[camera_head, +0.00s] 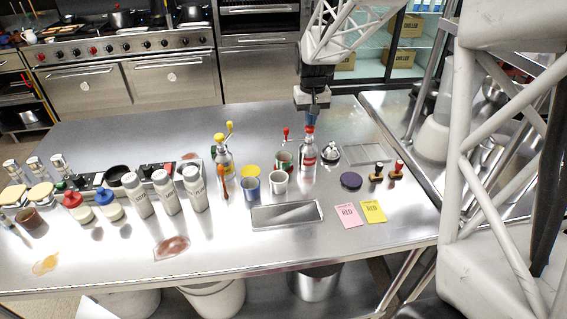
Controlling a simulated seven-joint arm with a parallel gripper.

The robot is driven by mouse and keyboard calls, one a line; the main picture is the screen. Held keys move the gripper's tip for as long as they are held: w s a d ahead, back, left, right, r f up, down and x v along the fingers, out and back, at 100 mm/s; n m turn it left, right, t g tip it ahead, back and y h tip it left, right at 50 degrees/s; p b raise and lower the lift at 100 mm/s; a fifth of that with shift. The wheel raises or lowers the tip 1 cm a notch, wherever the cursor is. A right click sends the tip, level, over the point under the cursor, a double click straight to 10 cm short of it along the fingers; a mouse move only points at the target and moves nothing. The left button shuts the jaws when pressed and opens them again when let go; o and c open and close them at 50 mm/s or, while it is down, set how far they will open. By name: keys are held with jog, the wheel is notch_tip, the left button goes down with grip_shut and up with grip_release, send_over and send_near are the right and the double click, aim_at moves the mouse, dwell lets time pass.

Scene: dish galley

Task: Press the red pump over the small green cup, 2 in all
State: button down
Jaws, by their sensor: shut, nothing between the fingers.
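A clear bottle with a red and white label (308,156) stands upright on the steel counter and carries the red pump head (309,129). A smaller red piece (285,132) stands out to its left, above the green cup. The small green cup (291,161) is just left of the bottle, partly hidden behind a white cup. My gripper (313,114) points down directly above the red pump head, fingers shut and empty. Whether the fingertips touch the pump head I cannot tell.
A yellow pump bottle (222,158), a white cup (278,185) and a blue cup (251,187) stand to the left. A metal tray (287,216) lies in front. The counter behind is clear.

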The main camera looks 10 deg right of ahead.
jog(key=shift+r, duration=0.65)
jog(key=shift+f, duration=1.85)
dwell(0.3)
jog(key=shift+r, duration=1.8)
jog(key=shift+r, duration=0.15)
notch_tip(320, 180, up, 6)
jog(key=shift+f, duration=0.1)
dwell(0.6)
jog(key=shift+s, duration=0.1)
dwell(0.3)
